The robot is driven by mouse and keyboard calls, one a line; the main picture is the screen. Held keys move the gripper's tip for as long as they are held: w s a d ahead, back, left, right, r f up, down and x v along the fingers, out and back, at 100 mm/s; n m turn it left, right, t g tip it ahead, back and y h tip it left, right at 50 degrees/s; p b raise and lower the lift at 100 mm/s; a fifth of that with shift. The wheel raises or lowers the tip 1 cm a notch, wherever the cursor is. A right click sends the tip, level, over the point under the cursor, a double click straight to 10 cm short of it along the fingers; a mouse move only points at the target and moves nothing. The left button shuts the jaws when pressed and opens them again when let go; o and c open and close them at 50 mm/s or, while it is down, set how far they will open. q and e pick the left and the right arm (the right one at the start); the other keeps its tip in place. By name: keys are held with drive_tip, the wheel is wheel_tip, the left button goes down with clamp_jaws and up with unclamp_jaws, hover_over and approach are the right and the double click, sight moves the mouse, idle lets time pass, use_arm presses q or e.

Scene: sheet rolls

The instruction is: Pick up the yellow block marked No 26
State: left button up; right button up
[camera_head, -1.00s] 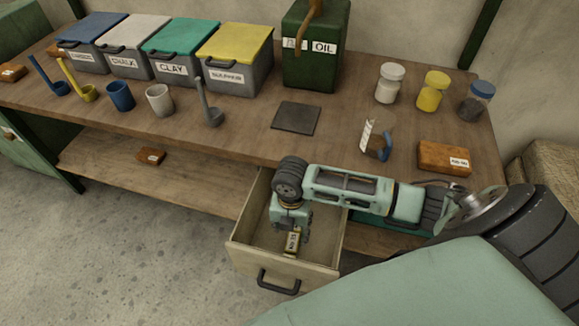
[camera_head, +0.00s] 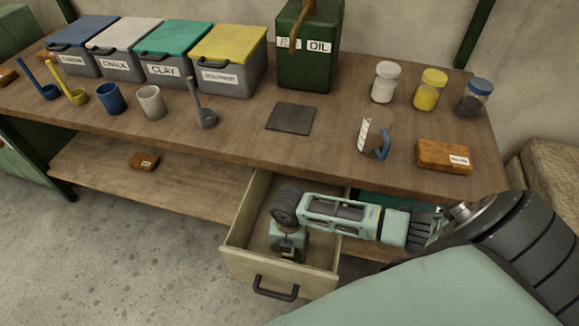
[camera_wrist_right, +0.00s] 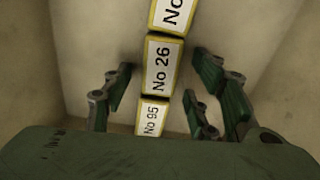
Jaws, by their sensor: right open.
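The yellow block marked No 26 (camera_wrist_right: 158,65) lies in the open drawer (camera_head: 237,245), its white label facing up in the right wrist view. It is the middle one of a row, between a block marked No 95 (camera_wrist_right: 151,117) and another block (camera_wrist_right: 172,12) whose number is cut off. My right gripper (camera_wrist_right: 160,85) is open, with its green-padded fingers on both sides of the row near No 26; I see gaps between fingers and block. In the head view my right gripper (camera_head: 289,250) is down inside the drawer and hides the blocks. My left gripper is not in view.
The drawer walls stand close around my right gripper. An orange block (camera_head: 144,161) lies on the lower shelf.

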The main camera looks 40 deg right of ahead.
drive_tip(key=c, duration=1.2)
drive_tip(key=shift+c, duration=0.2)
